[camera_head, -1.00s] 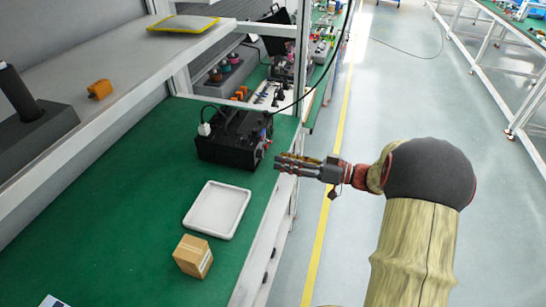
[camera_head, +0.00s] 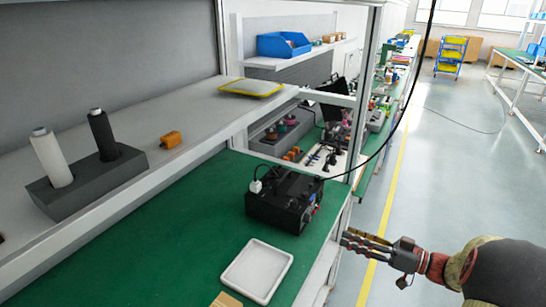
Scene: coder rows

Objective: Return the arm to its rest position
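My gripper (camera_head: 368,241) is at the lower right in the head view, just right of the green bench's (camera_head: 203,212) right edge, over the aisle. Its fingers point left toward the bench, and nothing shows held in them. The fingers are too small and overlapped to tell whether they are open or shut. My arm comes in from the lower right corner.
A black device (camera_head: 284,199) with a cable stands on the bench near my gripper. A white tray (camera_head: 257,271) and a partly cut-off cardboard box (camera_head: 226,300) lie nearer. The shelf (camera_head: 205,105) holds two spools in a grey holder (camera_head: 87,182). The aisle floor (camera_head: 436,150) is clear.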

